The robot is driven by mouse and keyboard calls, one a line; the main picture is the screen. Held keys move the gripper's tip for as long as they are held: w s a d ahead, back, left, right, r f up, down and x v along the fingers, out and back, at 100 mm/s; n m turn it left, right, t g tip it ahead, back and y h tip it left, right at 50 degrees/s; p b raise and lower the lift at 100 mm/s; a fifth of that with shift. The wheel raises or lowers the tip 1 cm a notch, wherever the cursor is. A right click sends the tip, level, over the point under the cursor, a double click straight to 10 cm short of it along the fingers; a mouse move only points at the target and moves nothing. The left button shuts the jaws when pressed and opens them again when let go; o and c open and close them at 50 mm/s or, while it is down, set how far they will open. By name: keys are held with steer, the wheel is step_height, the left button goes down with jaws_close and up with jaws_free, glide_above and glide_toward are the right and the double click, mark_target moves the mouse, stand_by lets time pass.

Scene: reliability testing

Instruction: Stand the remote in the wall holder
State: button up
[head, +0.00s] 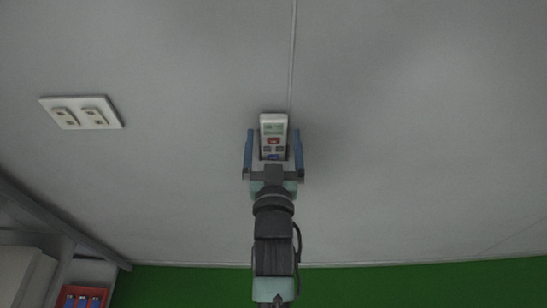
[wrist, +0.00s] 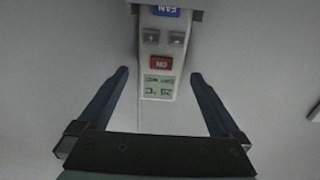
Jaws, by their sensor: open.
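The white remote (head: 274,124) stands upright against the grey wall, with its display end up. In the wrist view the remote (wrist: 159,84) appears upside down, showing its display, a red button and grey buttons. Its lower end, by the blue FAN button, goes into the pale wall holder (wrist: 194,15). In the head view the holder is mostly hidden behind my gripper. My gripper (head: 273,136) is open, with one blue finger on each side of the remote. In the wrist view its fingertips (wrist: 159,75) show a gap on both sides and do not touch the remote.
A white wall outlet plate (head: 81,113) is at the left. A thin line (head: 293,50) runs up the wall above the remote. A shelf frame (head: 60,222) and a red box (head: 82,297) are at the lower left. The wall on the right is clear.

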steer(key=s+b, duration=0.3)
steer(key=s, duration=0.9)
steer(key=shift+s+b, duration=0.25)
steer(key=shift+b, duration=0.1)
steer(key=w+r+t, duration=0.1)
steer(key=w+r, duration=0.1)
steer(key=r, duration=0.4)
steer(key=w+r+t, duration=0.2)
steer(key=w+r, duration=0.1)
steer(key=r, duration=0.3)
steer(key=s+r+t, duration=0.3)
steer(key=r, duration=1.3)
steer(key=s+r+t, duration=0.3)
steer(key=r, duration=1.4)
steer(key=shift+s, duration=0.4)
